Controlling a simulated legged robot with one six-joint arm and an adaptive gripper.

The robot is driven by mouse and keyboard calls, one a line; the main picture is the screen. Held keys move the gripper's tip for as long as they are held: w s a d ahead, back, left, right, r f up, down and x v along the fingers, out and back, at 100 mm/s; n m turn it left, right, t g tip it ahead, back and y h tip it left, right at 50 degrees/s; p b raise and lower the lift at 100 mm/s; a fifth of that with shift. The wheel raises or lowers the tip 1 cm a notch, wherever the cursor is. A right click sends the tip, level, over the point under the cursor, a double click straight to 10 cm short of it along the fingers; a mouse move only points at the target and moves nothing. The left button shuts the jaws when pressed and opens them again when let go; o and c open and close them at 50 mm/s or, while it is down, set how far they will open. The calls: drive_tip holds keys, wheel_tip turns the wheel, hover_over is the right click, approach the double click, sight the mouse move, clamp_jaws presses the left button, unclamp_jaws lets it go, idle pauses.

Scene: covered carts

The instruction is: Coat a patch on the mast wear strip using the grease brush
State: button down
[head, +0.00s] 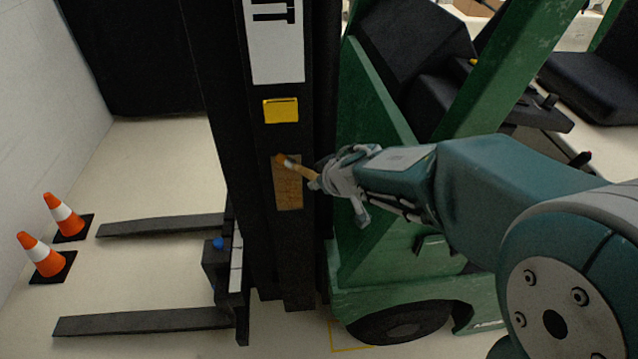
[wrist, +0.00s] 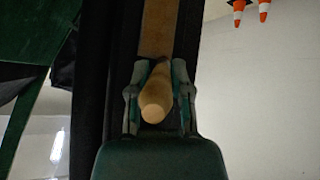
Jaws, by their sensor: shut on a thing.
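The grease brush (head: 303,171) has a light wooden handle and is held in my gripper (head: 322,182), which is shut on it. In the head view its head end lies over the upper part of the mast wear strip (head: 289,195), a brown patch on the black mast. I cannot tell whether the bristles touch the strip. In the wrist view the rounded end of the brush handle (wrist: 156,98) sits between the two fingers of my gripper (wrist: 160,88). The strip (wrist: 158,30) runs up behind it, and the bristles are hidden there.
A green forklift (head: 372,225) stands right of the black mast (head: 262,215). A yellow block (head: 281,111) sits on the mast above the strip. Two forks (head: 150,320) extend left at floor level. Orange cones (head: 43,258) stand at the far left, with open floor around the forks.

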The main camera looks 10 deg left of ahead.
drive_tip(key=shift+s, duration=0.15)
drive_tip(key=s+d, duration=0.2)
drive_tip(key=s, duration=0.6)
drive_tip(key=shift+s, duration=0.25)
idle(0.4)
idle(0.6)
